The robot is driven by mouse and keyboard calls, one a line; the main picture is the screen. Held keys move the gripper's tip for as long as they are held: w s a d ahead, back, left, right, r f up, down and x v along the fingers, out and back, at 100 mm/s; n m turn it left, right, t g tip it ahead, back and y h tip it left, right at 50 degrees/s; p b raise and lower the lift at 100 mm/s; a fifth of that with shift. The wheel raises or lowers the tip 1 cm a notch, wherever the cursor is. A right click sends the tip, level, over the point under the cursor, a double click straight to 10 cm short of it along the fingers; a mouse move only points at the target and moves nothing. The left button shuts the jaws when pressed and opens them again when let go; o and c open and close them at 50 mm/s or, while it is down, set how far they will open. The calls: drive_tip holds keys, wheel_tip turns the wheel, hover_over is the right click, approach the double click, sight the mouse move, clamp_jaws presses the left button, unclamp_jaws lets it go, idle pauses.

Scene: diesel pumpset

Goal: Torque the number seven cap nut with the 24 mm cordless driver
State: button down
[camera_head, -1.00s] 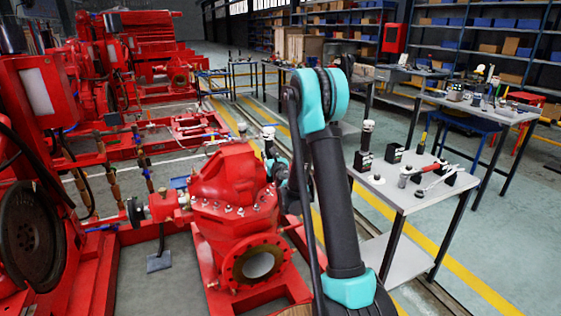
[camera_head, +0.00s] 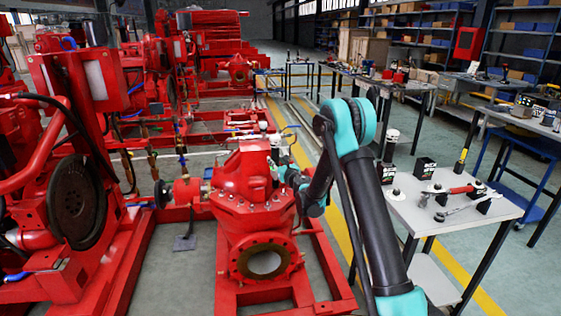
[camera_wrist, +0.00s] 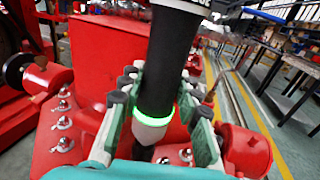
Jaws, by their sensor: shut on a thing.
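My gripper (camera_wrist: 158,88) is shut on a dark cylindrical cordless driver (camera_wrist: 172,48) with a glowing green ring and a pale lower part. Its lower tip is partly hidden by my gripper. In the head view the driver's pale top (camera_head: 274,140) shows just behind the red pump casing (camera_head: 243,190), with my gripper (camera_head: 286,172) beside it, partly hidden. Several silver cap nuts (camera_wrist: 63,123) stand on the red flange on the left of the wrist view, and others (camera_wrist: 185,155) stand right of the driver. I cannot read any numbers or tell whether the tip touches a nut.
A grey table (camera_head: 420,215) at right holds another upright driver (camera_head: 390,145), black blocks (camera_head: 424,169) and a red-handled wrench (camera_head: 455,190). A dark flywheel (camera_head: 85,195) is on the red engine at left.

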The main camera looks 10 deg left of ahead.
drive_tip(key=shift+f, duration=0.15)
drive_tip(key=shift+f, duration=3.55)
idle(1.9)
